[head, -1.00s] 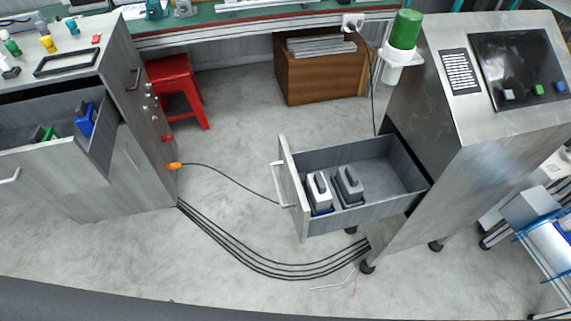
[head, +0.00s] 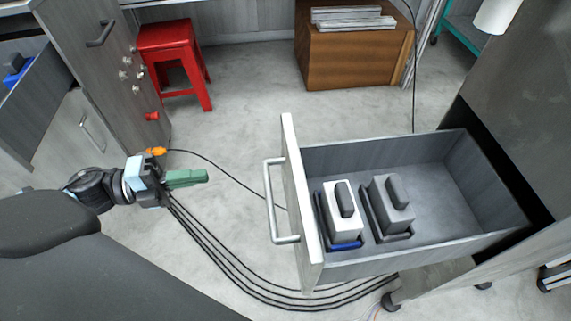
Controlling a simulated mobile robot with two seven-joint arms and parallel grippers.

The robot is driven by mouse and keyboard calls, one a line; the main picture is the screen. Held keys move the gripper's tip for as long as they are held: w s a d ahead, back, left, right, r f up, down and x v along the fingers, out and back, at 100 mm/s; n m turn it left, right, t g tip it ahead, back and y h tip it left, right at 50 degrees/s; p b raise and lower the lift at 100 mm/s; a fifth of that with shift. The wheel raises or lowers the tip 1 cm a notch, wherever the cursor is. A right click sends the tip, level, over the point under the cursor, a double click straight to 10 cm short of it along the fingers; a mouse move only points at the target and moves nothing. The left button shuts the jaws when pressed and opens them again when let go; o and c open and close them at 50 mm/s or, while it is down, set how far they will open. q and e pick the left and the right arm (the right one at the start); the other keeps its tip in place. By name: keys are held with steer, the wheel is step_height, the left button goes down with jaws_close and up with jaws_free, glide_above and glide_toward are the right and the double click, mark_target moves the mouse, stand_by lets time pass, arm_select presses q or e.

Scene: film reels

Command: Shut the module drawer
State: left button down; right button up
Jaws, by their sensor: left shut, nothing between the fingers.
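The module drawer (head: 440,251) stands pulled out from the grey cabinet at the right in the head view. Its front panel (head: 298,200) faces left and carries a silver bar handle (head: 269,205). A white module (head: 342,212) and a grey module (head: 392,205) sit in the drawer near its front. My left gripper (head: 204,176) has green fingers, shut and empty. It points right, toward the handle, and is apart from it, to the left of the drawer front. My right gripper is not in view.
A second open drawer (head: 38,95) with a blue item is in the left cabinet (head: 84,60). A red stool (head: 174,62) and a wooden box (head: 350,65) stand behind. Black cables (head: 235,268) run along the floor. Floor between the cabinets is otherwise clear.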

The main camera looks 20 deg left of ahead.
mark_target(284, 166)
arm_select(q)
steer(key=shift+w+d+r+m, duration=0.1)
steer(key=shift+w+m, duration=0.05)
steer(key=shift+m, duration=0.15)
